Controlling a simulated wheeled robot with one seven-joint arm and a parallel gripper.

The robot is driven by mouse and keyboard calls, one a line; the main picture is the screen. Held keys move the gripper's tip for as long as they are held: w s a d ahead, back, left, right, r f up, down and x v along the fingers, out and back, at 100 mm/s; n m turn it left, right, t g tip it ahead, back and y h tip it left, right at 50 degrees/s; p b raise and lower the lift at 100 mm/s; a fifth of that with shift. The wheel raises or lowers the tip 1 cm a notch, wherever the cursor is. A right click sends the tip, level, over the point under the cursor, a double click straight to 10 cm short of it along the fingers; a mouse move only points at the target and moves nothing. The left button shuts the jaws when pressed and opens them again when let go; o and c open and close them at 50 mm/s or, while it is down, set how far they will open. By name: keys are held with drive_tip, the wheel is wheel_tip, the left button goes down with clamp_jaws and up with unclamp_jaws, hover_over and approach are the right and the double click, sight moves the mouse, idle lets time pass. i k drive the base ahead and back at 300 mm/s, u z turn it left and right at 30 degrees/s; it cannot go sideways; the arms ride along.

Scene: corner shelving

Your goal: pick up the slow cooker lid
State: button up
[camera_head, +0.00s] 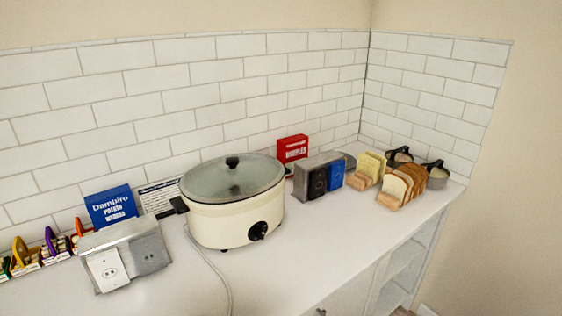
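The slow cooker (222,222) is a cream oval pot with a black dial on its front, standing on the white counter. Its lid (210,182) is a clear glass oval with a rim, and it sits on top of the cooker. A black knob (232,162) stands up from the middle of the lid. My gripper is not in view.
A metal outlet box (148,252) and a blue carton (110,207) stand left of the cooker. A cord crosses the counter (260,285). Right are a red box (292,149), a grey unit (310,181), sliced bread (401,186) and pots (437,177). A tiled wall is behind.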

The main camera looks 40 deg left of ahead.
sight(233, 177)
drive_tip(key=u, duration=0.4)
drive_tip(key=i, duration=0.8)
drive_tip(key=u, duration=0.75)
